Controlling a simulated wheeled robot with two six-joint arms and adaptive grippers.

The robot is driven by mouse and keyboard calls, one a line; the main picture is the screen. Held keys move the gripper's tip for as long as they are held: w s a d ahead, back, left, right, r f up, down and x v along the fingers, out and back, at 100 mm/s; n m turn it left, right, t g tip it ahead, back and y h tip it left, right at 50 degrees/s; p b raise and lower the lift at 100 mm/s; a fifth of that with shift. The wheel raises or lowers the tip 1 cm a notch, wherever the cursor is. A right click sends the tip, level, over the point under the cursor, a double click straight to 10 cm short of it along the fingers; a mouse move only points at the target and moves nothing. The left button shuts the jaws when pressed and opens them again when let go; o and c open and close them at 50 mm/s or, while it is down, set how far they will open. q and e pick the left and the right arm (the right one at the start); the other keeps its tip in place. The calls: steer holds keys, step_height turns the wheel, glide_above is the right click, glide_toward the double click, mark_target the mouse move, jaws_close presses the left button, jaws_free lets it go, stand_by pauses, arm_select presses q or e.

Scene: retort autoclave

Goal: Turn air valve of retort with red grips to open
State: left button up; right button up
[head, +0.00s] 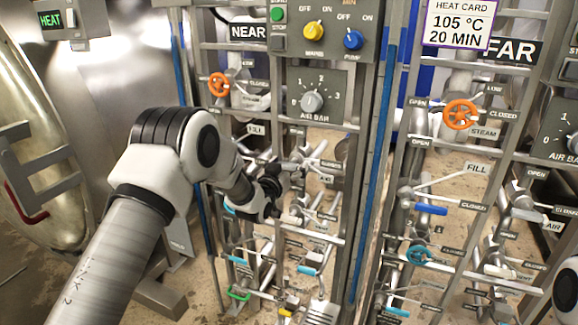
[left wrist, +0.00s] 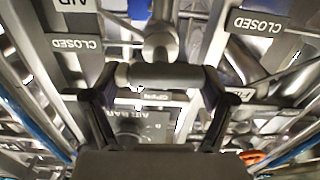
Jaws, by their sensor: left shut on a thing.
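My left gripper (head: 272,184) is at the near valve rack, beside the AIR label (head: 325,178). In the left wrist view its two fingers (left wrist: 163,84) close on the ends of a short grey bar handle (left wrist: 165,75) on a round metal stem (left wrist: 160,42). The AIR plate (left wrist: 72,4) and a CLOSED plate (left wrist: 75,43) show upside down beside it; an OPEN plate (left wrist: 155,97) lies behind the bar. The arm and gripper mostly hide this handle in the head view. A dark red grip (head: 22,205) is on the retort door at left. My right gripper is out of view.
The NEAR panel (head: 318,75) with knobs stands above the rack. An orange wheel (head: 219,85) is above my left arm. Several pipes and coloured levers crowd below. The FAR rack stands at right, with an orange steam wheel (head: 461,114). Blue vertical pipes flank the near rack.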

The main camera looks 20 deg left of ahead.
arm_select(q)
steer(key=shift+n, duration=0.3)
steer(key=n+b, duration=0.1)
steer(key=n, duration=0.2)
steer(key=shift+a+f+n, duration=0.1)
steer(key=shift+n, duration=0.2)
steer(key=n+b, duration=0.1)
steer(key=n, duration=0.3)
steer(key=shift+a+b, duration=0.15)
steer(key=shift+b, duration=0.2)
steer(key=n+b, duration=0.1)
steer(key=n, duration=0.4)
steer(key=shift+f, duration=0.1)
steer(key=n, duration=0.4)
steer(key=shift+a+f+b, duration=0.1)
steer(key=shift+b, duration=0.2)
steer(key=shift+n, duration=0.3)
steer(key=o, duration=1)
